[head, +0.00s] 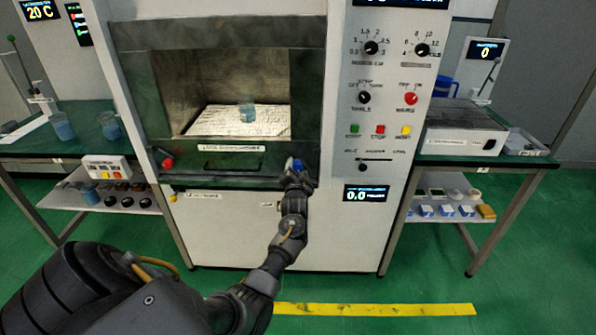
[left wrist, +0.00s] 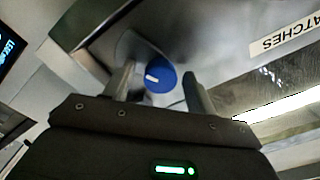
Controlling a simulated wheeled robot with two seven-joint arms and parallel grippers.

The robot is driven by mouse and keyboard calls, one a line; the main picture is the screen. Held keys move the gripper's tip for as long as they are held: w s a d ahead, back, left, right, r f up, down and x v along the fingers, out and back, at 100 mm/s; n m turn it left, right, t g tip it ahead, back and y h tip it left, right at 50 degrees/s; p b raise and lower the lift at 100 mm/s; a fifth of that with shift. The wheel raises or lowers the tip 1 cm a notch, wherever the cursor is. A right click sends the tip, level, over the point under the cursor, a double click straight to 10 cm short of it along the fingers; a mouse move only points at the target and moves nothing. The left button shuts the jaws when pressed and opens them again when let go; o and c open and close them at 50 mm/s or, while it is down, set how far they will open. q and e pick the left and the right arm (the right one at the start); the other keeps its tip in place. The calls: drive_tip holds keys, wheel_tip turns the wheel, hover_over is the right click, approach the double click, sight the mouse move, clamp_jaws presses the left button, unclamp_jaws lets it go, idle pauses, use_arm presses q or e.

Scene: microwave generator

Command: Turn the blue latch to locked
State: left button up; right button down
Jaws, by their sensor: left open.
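The blue latch (head: 294,164) is a round knob at the right end of the dark green strip below the microwave's chamber opening. In the left wrist view the blue latch (left wrist: 160,77) has a short white mark and sits between the two fingers. My left gripper (head: 296,174) is at the latch, with its fingers apart on either side of it. The same gripper (left wrist: 155,85) looks open in the left wrist view; I cannot tell whether either finger touches the knob. My right gripper is in neither view.
A red knob (head: 168,163) sits at the left end of the same strip. A glass beaker (head: 247,113) stands inside the chamber. The control panel (head: 385,100) rises at the right. Green side tables (head: 485,158) flank the machine.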

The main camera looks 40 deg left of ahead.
use_arm(q)
drive_tip(key=c, duration=1)
drive_tip(key=shift+d, duration=0.1)
